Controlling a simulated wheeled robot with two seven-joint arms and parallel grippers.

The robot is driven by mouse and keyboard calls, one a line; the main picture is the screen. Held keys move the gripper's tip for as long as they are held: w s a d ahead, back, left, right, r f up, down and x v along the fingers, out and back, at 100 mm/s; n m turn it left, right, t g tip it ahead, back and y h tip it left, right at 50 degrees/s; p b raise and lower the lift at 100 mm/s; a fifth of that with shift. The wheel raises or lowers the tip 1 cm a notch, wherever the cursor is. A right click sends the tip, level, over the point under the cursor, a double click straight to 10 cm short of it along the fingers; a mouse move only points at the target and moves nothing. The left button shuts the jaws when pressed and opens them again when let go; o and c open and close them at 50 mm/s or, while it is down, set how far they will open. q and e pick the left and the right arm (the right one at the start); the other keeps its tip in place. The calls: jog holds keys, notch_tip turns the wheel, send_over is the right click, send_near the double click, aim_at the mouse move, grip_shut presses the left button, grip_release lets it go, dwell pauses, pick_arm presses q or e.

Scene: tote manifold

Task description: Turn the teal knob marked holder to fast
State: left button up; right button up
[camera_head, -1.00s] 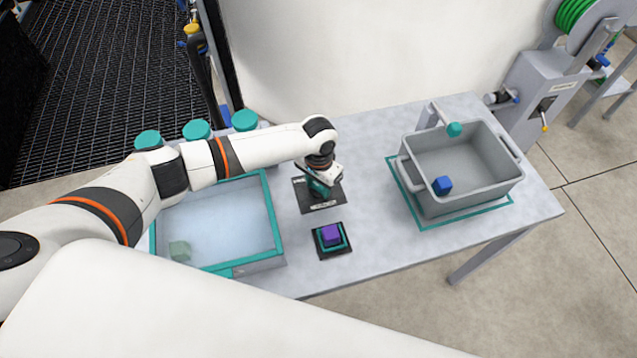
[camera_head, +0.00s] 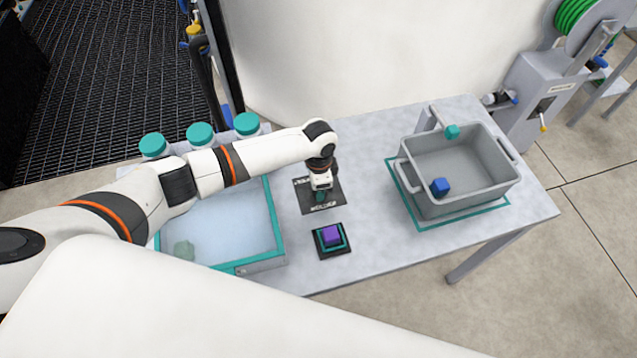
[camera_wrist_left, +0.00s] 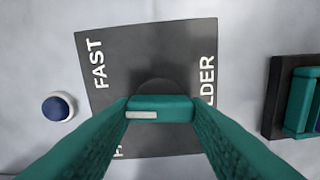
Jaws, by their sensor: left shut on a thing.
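The teal knob (camera_wrist_left: 162,107) stands on a dark plate (camera_wrist_left: 150,50). The plate carries the word FAST at its upper left, a partly hidden label at lower left, and HOLDER, partly covered, at right. A white mark shows on the knob's left part, which lies towards the left side of the plate. My left gripper (camera_head: 320,192) is shut on the knob, with a finger on each side of it in the wrist view (camera_wrist_left: 162,118). In the head view the gripper covers most of the knob above the plate (camera_head: 333,203). My right gripper is not in view.
A purple button (camera_head: 332,235) on a black base sits just in front of the plate. A round blue piece (camera_wrist_left: 59,107) is beside the plate.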

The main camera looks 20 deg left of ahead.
pick_arm(q)
jog(key=m, duration=0.5)
jog(key=shift+w+m, duration=0.1)
jog(key=shift+m, duration=0.3)
dwell(0.4)
jog(key=o, duration=1)
notch_tip(320, 180, up, 12)
dwell(0.3)
